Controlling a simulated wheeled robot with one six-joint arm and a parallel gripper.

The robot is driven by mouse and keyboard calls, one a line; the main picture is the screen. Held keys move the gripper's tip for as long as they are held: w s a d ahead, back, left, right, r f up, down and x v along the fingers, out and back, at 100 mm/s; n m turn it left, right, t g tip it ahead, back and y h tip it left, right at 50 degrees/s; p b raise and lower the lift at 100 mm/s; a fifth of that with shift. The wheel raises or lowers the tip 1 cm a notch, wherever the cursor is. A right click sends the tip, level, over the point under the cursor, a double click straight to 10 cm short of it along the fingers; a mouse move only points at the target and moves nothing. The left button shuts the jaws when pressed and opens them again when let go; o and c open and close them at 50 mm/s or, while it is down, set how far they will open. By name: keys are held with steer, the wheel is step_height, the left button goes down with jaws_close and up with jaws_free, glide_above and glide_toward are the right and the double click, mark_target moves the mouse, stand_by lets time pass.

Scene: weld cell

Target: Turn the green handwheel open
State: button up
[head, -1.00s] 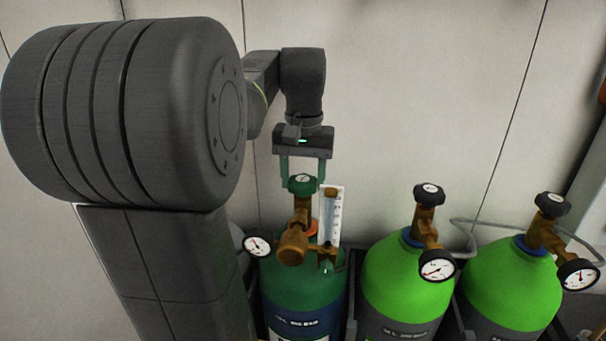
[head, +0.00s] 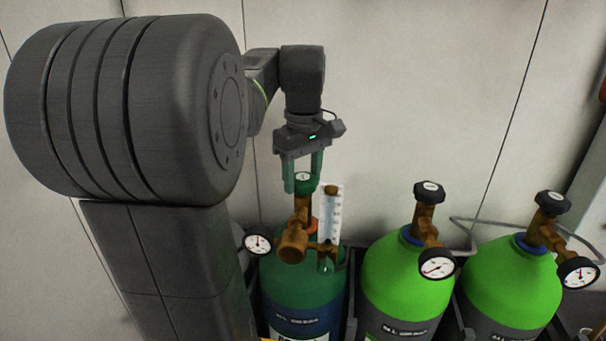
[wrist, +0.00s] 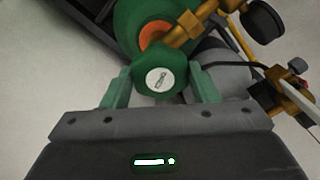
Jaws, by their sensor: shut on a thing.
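The green handwheel (head: 305,181) sits on top of the brass valve (head: 301,212) of the dark green cylinder (head: 290,283). My gripper (head: 303,180) comes down from above, its two green fingers on either side of the handwheel, shut on it. In the wrist view the handwheel (wrist: 160,76), with a white label disc on its top, lies between the fingertips (wrist: 160,84). The left finger lies close along the wheel's rim. The wheel's underside is hidden.
A flowmeter tube (head: 330,217) and a gauge (head: 257,243) stand close to the valve. Two bright green cylinders (head: 400,275) (head: 512,280) with black handwheels (head: 429,192) (head: 552,202) stand to the right. The pale wall (head: 400,80) behind is bare.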

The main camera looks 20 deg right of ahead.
mark_target(303, 176)
steer(key=shift+r+n, duration=0.1)
steer(key=shift+n, duration=0.5)
steer(key=o, duration=1)
step_height(303, 176, up, 14)
steer(key=shift+b, duration=0.3)
steer(key=shift+d+f, duration=0.1)
steer(key=shift+f, duration=0.1)
